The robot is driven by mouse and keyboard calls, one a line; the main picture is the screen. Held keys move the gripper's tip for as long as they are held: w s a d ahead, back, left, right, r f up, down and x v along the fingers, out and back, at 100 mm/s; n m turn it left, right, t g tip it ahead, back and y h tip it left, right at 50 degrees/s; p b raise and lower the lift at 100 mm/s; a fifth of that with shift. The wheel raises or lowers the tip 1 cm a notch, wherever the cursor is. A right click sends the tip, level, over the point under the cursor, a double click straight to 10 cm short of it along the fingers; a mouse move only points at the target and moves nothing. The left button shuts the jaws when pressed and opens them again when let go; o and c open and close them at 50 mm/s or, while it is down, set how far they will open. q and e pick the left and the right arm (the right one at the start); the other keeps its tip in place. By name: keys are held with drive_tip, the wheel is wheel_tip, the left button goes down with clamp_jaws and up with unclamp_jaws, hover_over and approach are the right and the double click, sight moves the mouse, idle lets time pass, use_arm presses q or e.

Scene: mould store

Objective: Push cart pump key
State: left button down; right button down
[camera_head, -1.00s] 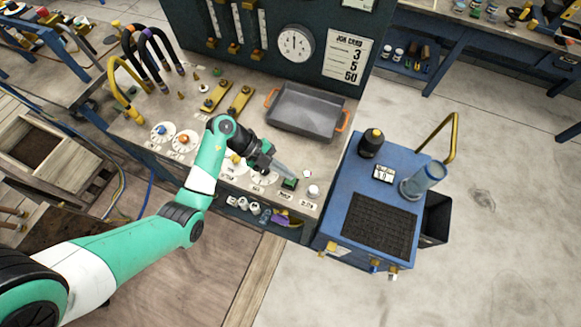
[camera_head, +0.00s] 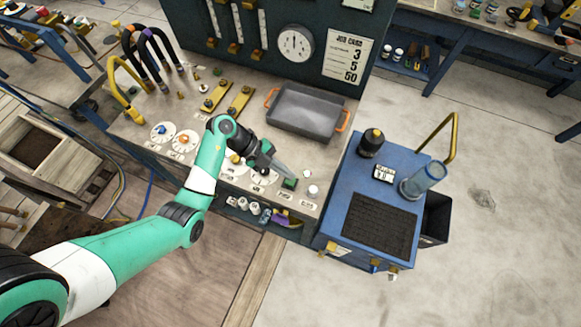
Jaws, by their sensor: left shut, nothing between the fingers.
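My left gripper (camera_head: 283,170) reaches over the front right of the grey console top, its narrow fingers closed together with nothing between them. The fingertips are beside and just above a small green key (camera_head: 289,184); I cannot tell whether they touch it. A pale label lies in front of the key, too small to read. A white round knob (camera_head: 313,190) and a small white button (camera_head: 307,173) are to the right of the key. The blue cart (camera_head: 338,213) stands right of the console, with a small display (camera_head: 384,172) on top. My right gripper is not in view.
A grey tray (camera_head: 306,109) with orange handles sits behind the gripper. White dials (camera_head: 184,141) and brass levers (camera_head: 241,99) are to the left. The cart carries a dark-capped bottle (camera_head: 371,142), a clear blue cylinder (camera_head: 424,177) and a black mat (camera_head: 380,225). Open floor lies right.

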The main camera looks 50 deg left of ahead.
use_arm(q)
drive_tip(key=shift+f, duration=0.15)
idle(0.4)
drive_tip(key=shift+f, duration=0.3)
drive_tip(key=shift+f, duration=0.5)
idle(0.5)
wheel_tip(320, 180, up, 2)
drive_tip(key=p, duration=0.2)
drive_tip(key=shift+p, duration=0.35)
drive_tip(key=shift+f, duration=0.1)
